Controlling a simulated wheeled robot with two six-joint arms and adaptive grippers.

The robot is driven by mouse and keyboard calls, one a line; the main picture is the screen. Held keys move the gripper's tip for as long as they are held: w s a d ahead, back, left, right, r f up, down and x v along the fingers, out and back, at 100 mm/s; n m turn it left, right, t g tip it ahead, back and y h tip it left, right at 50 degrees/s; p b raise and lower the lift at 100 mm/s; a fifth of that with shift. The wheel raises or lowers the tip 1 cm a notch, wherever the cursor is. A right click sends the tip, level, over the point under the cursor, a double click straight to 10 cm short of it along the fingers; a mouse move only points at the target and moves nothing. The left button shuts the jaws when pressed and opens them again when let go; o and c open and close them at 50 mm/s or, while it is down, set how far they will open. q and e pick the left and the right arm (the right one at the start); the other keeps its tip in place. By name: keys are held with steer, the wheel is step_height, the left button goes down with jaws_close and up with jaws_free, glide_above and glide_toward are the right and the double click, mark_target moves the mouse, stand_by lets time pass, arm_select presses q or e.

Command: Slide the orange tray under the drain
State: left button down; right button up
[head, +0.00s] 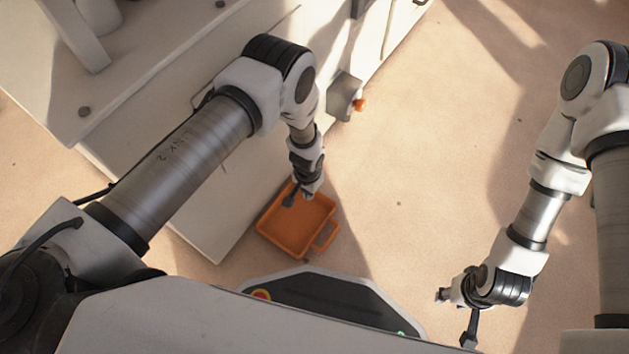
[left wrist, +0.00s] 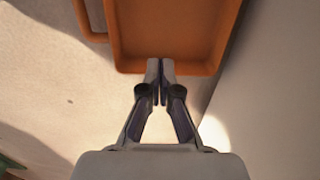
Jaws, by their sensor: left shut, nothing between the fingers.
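The orange tray (head: 283,243) lies on the floor beside the pale machine base in the head view, its handle (head: 325,236) on the right. It also fills the top of the left wrist view (left wrist: 168,68). My left gripper (head: 311,193) is at the tray's far edge in the head view. In the left wrist view my left gripper (left wrist: 160,68) is shut and empty, its tips at the tray's near wall; I cannot tell whether they touch. A grey fitting with an orange knob (head: 360,105) on the machine's side may be the drain. My right gripper (head: 441,294) is away from the tray, its opening unclear.
The pale machine base (head: 215,235) runs along the tray's left side, close to it. Bare floor (head: 420,170) lies open to the right of the tray. My own base is just below the tray in the head view.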

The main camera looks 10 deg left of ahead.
mark_target(316, 202)
arm_select(q)
step_height(316, 202, down, 10)
steer(key=b, duration=0.6)
steer(key=shift+s+b, duration=0.15)
steer(key=shift+b, duration=0.15)
steer(key=w, duration=0.1)
steer(key=w+d+b, duration=0.1)
steer(key=w, duration=0.1)
steer(key=shift+w+d, duration=0.1)
steer(key=shift+w, duration=0.05)
steer(key=shift+w+d+r, duration=0.1)
steer(key=shift+w+r, duration=0.05)
steer(key=shift+w, duration=0.1)
